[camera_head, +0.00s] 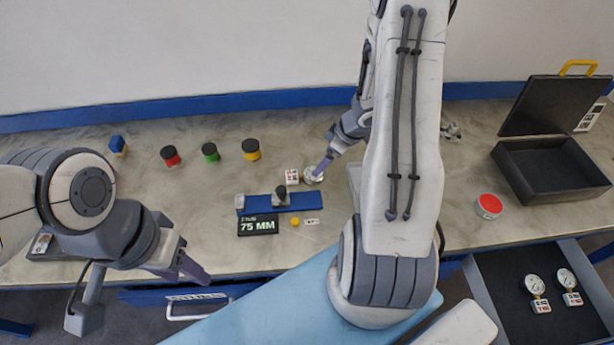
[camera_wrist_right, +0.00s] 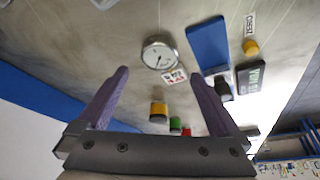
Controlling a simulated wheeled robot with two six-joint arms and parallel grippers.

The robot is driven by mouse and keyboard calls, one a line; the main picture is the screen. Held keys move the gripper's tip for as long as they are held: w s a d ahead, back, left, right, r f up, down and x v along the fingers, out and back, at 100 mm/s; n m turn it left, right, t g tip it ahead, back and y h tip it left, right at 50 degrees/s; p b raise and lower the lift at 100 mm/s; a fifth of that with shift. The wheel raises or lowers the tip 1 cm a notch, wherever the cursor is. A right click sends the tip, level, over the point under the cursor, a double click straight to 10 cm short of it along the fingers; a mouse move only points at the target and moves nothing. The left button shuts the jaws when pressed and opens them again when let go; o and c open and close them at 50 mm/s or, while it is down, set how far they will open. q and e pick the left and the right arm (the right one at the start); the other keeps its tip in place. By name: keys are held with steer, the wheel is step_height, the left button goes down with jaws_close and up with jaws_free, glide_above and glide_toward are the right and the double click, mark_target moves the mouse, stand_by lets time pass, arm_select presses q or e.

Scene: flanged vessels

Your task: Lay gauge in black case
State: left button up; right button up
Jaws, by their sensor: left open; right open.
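A round white-faced gauge (camera_head: 313,175) with a small white-and-red tag (camera_head: 292,177) lies on the bench; the gauge also shows in the right wrist view (camera_wrist_right: 158,53). My right gripper (camera_wrist_right: 159,74) is open, and its purple fingers point toward the gauge with nothing between them. In the head view one of its fingers (camera_head: 323,165) is close beside the gauge; whether it touches I cannot tell. The black case (camera_head: 548,170) stands open and empty at the right, its lid raised at the back. My left gripper (camera_head: 192,271) is open and empty over the front left edge.
A blue fixture (camera_head: 285,203) with a dark knob and a "75 MM" display (camera_head: 258,226) are near the gauge. Red, green and yellow black-capped jars (camera_head: 250,150) stand behind left. A red-topped tin (camera_head: 488,206) is before the case. An open drawer (camera_head: 500,290) holds two more gauges (camera_head: 534,286).

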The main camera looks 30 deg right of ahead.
mark_target(305, 176)
steer(key=b+x, duration=0.3)
steer(key=x, duration=0.5)
steer(key=shift+f, duration=0.2)
steer(key=shift+r, duration=0.1)
jaws_close()
